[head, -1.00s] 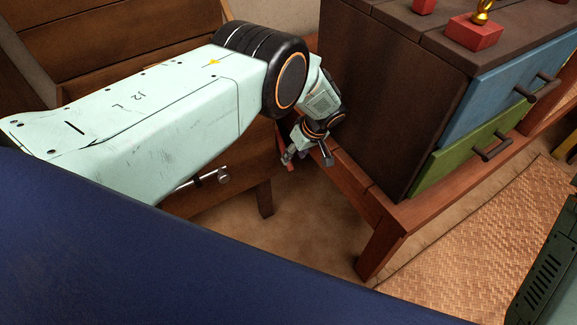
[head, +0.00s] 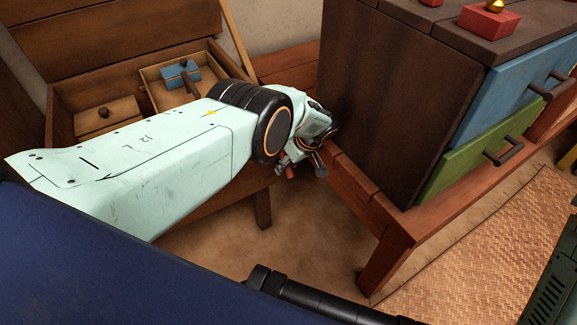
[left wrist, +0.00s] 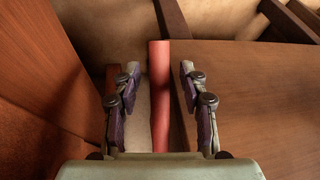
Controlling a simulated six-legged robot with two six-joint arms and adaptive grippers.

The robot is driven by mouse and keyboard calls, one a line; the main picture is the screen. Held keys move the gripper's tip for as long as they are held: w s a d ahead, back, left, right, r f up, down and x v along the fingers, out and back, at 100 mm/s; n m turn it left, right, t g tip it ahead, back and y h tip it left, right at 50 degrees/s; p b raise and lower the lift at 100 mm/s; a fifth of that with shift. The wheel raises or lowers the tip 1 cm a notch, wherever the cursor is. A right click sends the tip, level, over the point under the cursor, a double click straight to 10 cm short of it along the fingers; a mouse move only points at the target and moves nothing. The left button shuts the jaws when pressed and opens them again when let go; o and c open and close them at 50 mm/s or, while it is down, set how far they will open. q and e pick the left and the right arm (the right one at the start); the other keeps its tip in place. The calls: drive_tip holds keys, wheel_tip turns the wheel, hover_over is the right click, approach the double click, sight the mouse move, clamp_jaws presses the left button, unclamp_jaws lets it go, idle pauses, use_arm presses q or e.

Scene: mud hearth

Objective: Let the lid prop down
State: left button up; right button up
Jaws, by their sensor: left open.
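A wooden chest stands on the left with its lid (head: 110,38) raised. My left gripper (head: 300,168) is beyond the chest's right front, beside the low wooden bench frame. In the left wrist view the open fingers (left wrist: 160,72) stand either side of a red rod (left wrist: 161,105), with gaps on both sides. I cannot tell whether the rod belongs to the prop. My right gripper is not in view.
The chest holds a lidded compartment (head: 105,118) and a blue block (head: 181,73) with a dark handle. A dark cabinet (head: 395,110) with blue and green drawers stands on the bench (head: 385,225), close to my left gripper. Bare floor (head: 300,235) and a woven mat (head: 480,250) lie in front.

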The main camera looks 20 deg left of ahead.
use_arm(q)
drive_tip(key=shift+r, duration=0.1)
drive_tip(key=shift+c, duration=0.5)
clamp_jaws()
